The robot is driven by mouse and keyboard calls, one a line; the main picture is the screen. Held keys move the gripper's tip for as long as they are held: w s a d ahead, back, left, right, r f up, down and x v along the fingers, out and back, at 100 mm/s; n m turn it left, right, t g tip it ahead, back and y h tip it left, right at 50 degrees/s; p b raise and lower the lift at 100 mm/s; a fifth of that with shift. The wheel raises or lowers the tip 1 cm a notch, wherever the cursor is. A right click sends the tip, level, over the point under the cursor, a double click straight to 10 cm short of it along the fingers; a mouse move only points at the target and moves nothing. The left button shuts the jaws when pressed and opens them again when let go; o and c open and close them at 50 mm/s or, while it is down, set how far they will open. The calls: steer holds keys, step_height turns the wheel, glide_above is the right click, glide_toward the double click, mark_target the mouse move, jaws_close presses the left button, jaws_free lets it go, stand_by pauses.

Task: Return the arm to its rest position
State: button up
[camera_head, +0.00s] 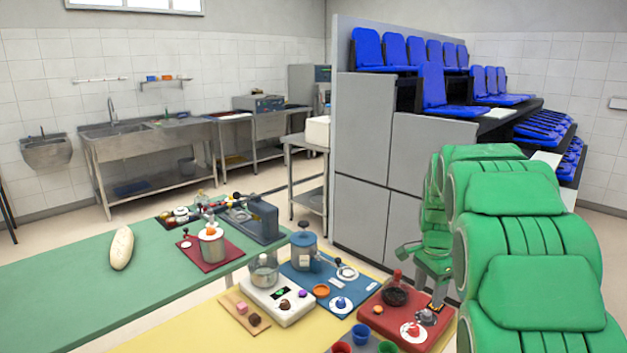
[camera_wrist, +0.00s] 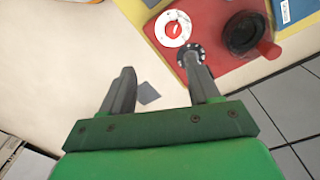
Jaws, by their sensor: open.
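My green arm (camera_head: 530,255) fills the right side of the head view, folded at several joints. My gripper (camera_wrist: 161,68) is open, with its two grey fingers apart and nothing between them in the wrist view. In the head view my gripper (camera_head: 436,300) hangs at the right edge of the red board (camera_head: 376,323), partly hidden by its own links. In the wrist view one fingertip overlaps the edge of the red board (camera_wrist: 220,68); I cannot tell whether it touches.
A blue board (camera_head: 305,283), a white scale (camera_head: 283,308) and a pale loaf (camera_head: 122,248) are on the tables. Tiered blue seats (camera_head: 430,85) stand behind my arm.

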steer(key=s+a+r+n, duration=0.3)
steer(key=s+a+r, duration=0.1)
steer(key=s, duration=0.5)
steer(key=s+a+r+n, duration=0.3)
steer(key=s+a, duration=0.2)
steer(key=s, duration=0.4)
steer(key=s+a+n, duration=0.2)
steer(key=s+n, duration=0.2)
steer(key=s, duration=0.8)
steer(key=s+a+f+n+g, duration=0.1)
steer(key=s+a+n, duration=0.2)
steer(key=s, duration=0.9)
steer(key=shift+n, duration=0.6)
